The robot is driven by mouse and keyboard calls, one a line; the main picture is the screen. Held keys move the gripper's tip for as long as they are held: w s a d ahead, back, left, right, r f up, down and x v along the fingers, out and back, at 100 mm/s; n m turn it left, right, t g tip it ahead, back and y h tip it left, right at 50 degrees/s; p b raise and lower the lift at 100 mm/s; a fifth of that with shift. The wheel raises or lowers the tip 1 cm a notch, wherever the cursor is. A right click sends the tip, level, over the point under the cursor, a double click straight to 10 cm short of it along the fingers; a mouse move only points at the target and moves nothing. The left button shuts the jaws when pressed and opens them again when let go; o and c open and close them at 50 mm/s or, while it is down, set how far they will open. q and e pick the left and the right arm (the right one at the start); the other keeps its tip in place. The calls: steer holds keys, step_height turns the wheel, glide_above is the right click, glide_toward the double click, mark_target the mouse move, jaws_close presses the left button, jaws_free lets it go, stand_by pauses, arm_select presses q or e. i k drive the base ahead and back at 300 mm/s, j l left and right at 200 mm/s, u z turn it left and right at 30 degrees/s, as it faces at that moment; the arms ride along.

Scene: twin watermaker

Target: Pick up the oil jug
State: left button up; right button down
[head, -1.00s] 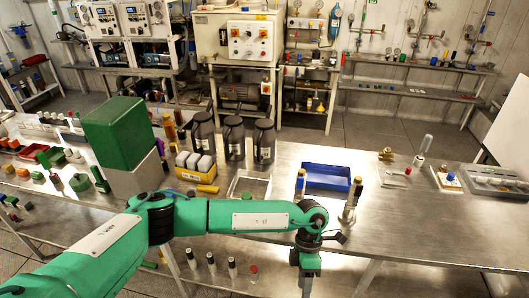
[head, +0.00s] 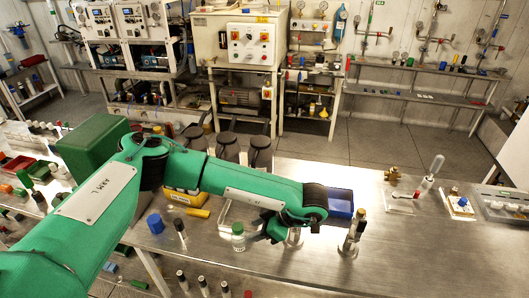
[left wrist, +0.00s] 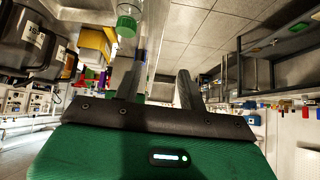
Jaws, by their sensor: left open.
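Three dark jugs with black caps stand at the back of the steel bench: a left one (head: 195,136), a middle one (head: 228,148) and a right one (head: 261,156). My left arm hides their lower parts. I cannot tell which is the oil jug. Dark jugs with pale labels also show at the left of the left wrist view (left wrist: 35,42). My left gripper (head: 248,241) is beside a small green-capped bottle (head: 238,236), in front of the jugs and apart from them. Its two fingers (left wrist: 160,75) are spread and empty. My right gripper is out of view.
A yellow box (head: 181,197) and a green block (head: 93,147) stand left of the jugs. A blue tray (head: 341,196) lies behind my wrist. Small vials (head: 352,236) stand right of it. The bench's right front is clear.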

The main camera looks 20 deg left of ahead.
mark_target(260, 154)
steer(key=i, duration=1.05)
